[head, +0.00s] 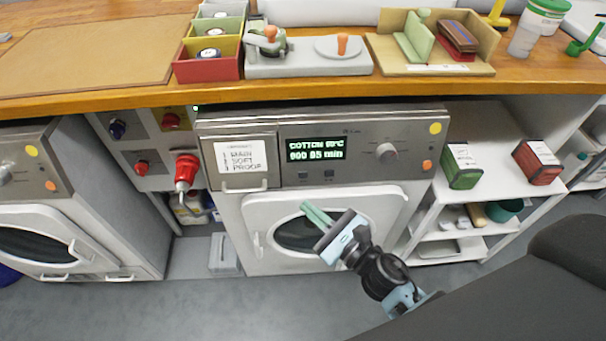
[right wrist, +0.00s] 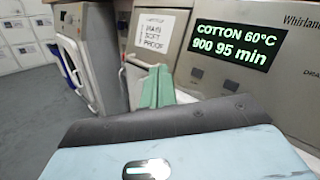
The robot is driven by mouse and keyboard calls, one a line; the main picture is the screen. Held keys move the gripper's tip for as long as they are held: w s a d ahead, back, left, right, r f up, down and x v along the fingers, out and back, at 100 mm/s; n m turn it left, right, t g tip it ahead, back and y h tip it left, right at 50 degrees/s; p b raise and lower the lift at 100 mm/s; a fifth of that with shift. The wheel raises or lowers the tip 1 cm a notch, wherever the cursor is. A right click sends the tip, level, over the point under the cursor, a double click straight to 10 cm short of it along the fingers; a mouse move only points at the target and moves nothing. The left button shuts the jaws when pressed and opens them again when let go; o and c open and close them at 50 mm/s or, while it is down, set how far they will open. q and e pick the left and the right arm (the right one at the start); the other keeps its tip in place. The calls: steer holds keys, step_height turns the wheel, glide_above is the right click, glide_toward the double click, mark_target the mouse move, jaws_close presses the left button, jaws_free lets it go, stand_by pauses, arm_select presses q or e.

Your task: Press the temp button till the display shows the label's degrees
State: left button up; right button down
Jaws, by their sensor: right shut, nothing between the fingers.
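The washing machine's display (head: 314,149) is lit and reads COTTON 60°C on top; in the right wrist view the display (right wrist: 232,42) shows 900 95 min below. A white label (head: 240,156) on the drawer front reads MAIN SOFT PROOF under a smaller line I cannot read. I see no degrees on it. Two small dark buttons (head: 302,175) sit below the display; their markings are too small to read. My right gripper (head: 309,210), with green fingers, is shut and empty in front of the round door, below the buttons and apart from the panel. My left gripper is out of view.
A round knob (head: 386,152) is right of the display. A red plug (head: 186,172) sticks out left of the machine. The wooden counter (head: 130,88) overhangs above, carrying bins and a stamp tray. Shelves (head: 487,178) with boxes stand at the right.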

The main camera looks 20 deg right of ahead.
steer(key=shift+w, duration=0.1)
steer(key=b, duration=0.3)
glide_toward(303, 175)
steer(key=w+a+r, duration=0.1)
steer(key=w+a, duration=0.3)
steer(key=shift+w+a+r, duration=0.15)
steer(key=shift+w, duration=0.15)
stand_by(0.7)
stand_by(0.6)
stand_by(0.5)
